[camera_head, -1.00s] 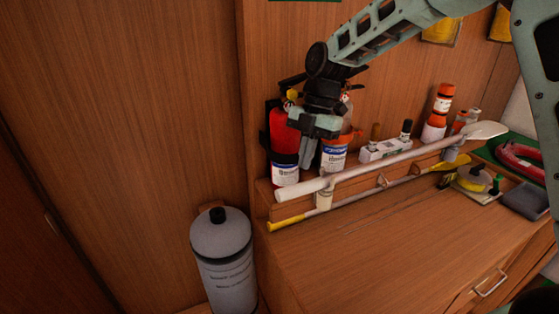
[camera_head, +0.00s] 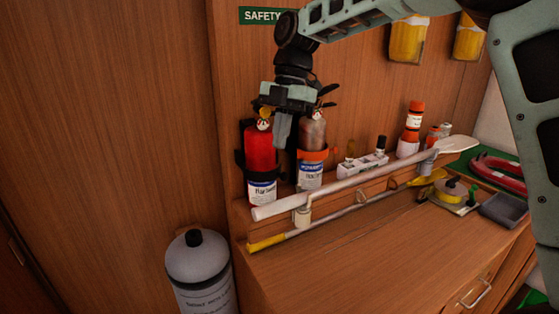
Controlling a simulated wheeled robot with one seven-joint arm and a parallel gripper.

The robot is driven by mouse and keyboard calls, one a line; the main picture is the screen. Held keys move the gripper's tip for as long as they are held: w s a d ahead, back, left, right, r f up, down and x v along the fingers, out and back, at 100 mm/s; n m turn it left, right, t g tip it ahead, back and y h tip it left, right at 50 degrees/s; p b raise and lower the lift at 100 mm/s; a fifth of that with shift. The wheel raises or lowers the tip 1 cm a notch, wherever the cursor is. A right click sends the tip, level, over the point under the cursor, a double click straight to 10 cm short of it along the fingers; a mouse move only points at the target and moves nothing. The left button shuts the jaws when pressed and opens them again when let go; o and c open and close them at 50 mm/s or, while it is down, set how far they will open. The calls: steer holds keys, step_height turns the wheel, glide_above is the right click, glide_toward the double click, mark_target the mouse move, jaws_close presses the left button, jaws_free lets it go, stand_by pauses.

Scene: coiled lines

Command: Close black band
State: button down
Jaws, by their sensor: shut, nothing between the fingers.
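A red fire extinguisher (camera_head: 260,146) with a white label stands upright against the wooden wall. A black band (camera_head: 263,175) crosses its lower body, and dark bracket material shows at its left side. I cannot tell whether the band's ends meet. A second, greyish-brown cylinder (camera_head: 312,134) stands to its right with an orange band (camera_head: 312,155) around it. My gripper (camera_head: 282,140) points down in front of the gap between the two cylinders. It is shut and empty, its fingertips above the black band's level. It hides part of the tops behind it.
A white pole (camera_head: 345,184) and a yellow-ended pole (camera_head: 330,220) lie along the ledge in front. A grey tank (camera_head: 200,272) stands at lower left. The wooden counter (camera_head: 390,255) is mostly clear at the front. Yellow pouches (camera_head: 408,40) hang at upper right.

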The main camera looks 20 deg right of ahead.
steer(key=s+a+r+n+t+h+b, duration=0.1)
steer(key=s+a+r+n+t+h, duration=0.1)
steer(key=s+a+r+t+h, duration=0.15)
steer(key=p, duration=0.2)
glide_toward(264, 173)
steer(key=s+d+f, duration=0.1)
steer(key=s+f, duration=0.4)
steer(key=shift+h, duration=0.25)
steer(key=shift+w+d+f+p, duration=0.35)
steer(key=shift+w+d+f, duration=0.2)
steer(key=shift+w+d, duration=0.15)
steer(key=shift+w+d+f+p, duration=0.3)
steer(key=shift+w+d+f, duration=0.25)
steer(key=shift+w, duration=0.25)
